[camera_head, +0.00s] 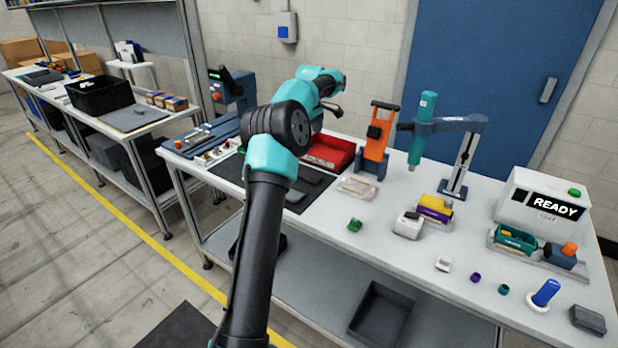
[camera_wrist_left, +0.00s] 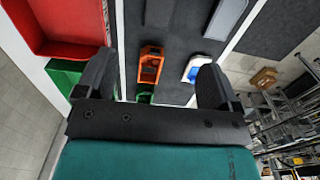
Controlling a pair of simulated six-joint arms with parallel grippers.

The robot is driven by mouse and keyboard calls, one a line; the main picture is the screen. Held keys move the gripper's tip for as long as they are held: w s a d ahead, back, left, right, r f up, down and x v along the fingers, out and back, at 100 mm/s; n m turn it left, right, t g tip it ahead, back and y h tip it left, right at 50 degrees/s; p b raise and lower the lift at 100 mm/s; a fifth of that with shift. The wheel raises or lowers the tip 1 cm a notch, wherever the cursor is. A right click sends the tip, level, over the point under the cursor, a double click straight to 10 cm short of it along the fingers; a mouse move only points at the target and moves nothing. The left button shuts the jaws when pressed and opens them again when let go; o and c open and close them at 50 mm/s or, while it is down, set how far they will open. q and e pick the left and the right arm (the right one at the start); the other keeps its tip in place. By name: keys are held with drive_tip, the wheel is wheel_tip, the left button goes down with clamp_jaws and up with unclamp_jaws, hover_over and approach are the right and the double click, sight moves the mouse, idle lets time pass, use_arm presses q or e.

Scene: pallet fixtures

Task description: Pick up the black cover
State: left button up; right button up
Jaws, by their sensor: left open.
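A dark, flat piece that looks like the black cover (camera_head: 309,179) lies on the dark mat (camera_head: 297,207), partly behind my arm in the head view. In the left wrist view, a dark block (camera_wrist_left: 160,12) lies at the top of the mat, past the fingertips; I cannot tell if it is the same piece. My left gripper (camera_head: 333,108) is raised above the back of the bench, small in the head view. Its two fingers are spread wide with nothing between them in the left wrist view (camera_wrist_left: 155,80). My right gripper is out of view.
A red bin (camera_head: 328,152) stands behind the mat. An orange part (camera_wrist_left: 150,68) and a white-and-blue part (camera_wrist_left: 194,69) lie below the left gripper. An orange stand (camera_head: 375,143) and a teal tool on a post (camera_head: 420,135) rise to the right.

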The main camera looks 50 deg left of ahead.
use_arm(q)
hover_over(309, 175)
drive_tip(key=f, duration=1.2)
drive_tip(key=shift+w+f, duration=0.1)
drive_tip(key=shift+w, duration=0.15)
drive_tip(key=shift+s+f, duration=0.1)
drive_tip(key=shift+f, duration=2.5)
drive_tip(key=c, duration=1)
drive_tip(key=shift+r, duration=0.15)
